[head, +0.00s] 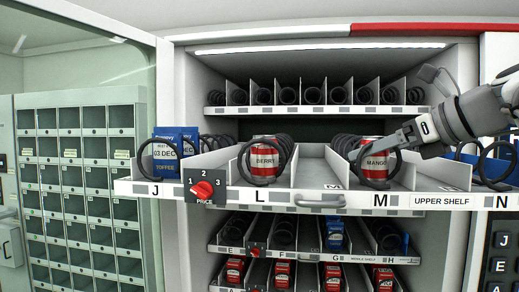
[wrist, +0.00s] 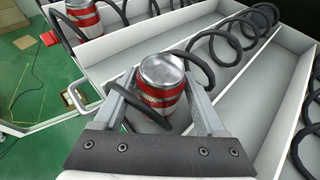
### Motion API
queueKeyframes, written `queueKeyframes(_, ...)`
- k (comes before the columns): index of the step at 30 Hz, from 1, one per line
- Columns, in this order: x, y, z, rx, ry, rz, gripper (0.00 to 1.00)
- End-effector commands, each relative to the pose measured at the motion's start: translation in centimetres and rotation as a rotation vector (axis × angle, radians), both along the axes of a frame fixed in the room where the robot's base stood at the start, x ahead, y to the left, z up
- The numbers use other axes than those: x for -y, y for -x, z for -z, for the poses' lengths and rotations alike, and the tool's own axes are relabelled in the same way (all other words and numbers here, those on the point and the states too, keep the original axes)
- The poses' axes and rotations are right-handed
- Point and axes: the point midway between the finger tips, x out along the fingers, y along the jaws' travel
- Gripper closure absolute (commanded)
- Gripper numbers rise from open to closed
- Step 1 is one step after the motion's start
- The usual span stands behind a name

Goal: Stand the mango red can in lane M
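The mango red can (head: 375,158), red with a white "MANGO" band and silver top, stands about upright at the front of lane M (head: 405,178). A black coil loop passes in front of it. My gripper (head: 390,143) reaches in from the right at the can's height. In the wrist view, the can (wrist: 160,85) sits between the two fingers of my gripper (wrist: 160,78), which appear to press its sides. The coil loops around the can and near the fingers. The can's base is hidden.
A berry can (head: 264,160) stands in lane L to the left, with an empty lane beside it. A blue toffee box (head: 167,158) is in lane J. A handle (head: 320,202) and price knob (head: 203,190) stick out from the shelf front. Thin dividers border the lanes.

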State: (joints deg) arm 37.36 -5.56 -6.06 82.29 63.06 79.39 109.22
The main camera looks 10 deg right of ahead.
Motion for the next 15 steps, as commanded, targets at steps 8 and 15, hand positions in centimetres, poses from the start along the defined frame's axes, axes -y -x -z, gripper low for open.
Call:
queueKeyframes(8,0.0,0.0,-0.1,0.000,0.000,0.000,0.22)
queueKeyframes(15,1.0,1.6,-1.2,0.002,0.001,0.004,0.22)
